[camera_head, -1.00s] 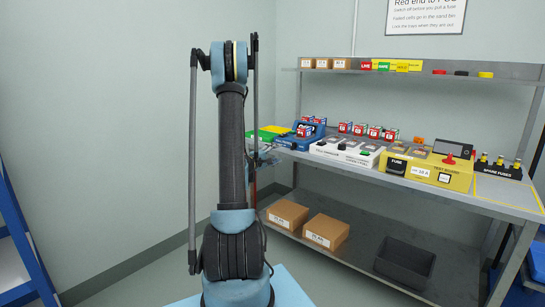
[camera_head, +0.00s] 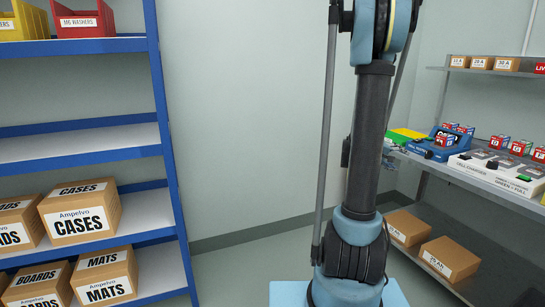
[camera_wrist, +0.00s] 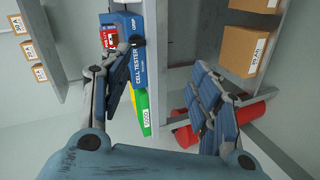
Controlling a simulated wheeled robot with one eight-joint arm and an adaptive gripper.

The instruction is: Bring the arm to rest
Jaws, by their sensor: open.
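My gripper (camera_wrist: 166,88) shows in the wrist view with its two fingers spread wide apart and nothing between them. Past the fingers are the edge of the workbench and pale wall. The blue cell tester (camera_wrist: 124,62) is behind the left finger, with a red-labelled cell in it. In the head view my arm stands upright right of centre.
The workbench (camera_head: 480,177) with the tester (camera_head: 444,146) and cell charger (camera_head: 497,166) is at the right. A blue shelf (camera_head: 166,130) with boxes stands at the left. Pale wall and bare floor lie between. Red cylindrical things (camera_wrist: 262,106) show beyond the right finger.

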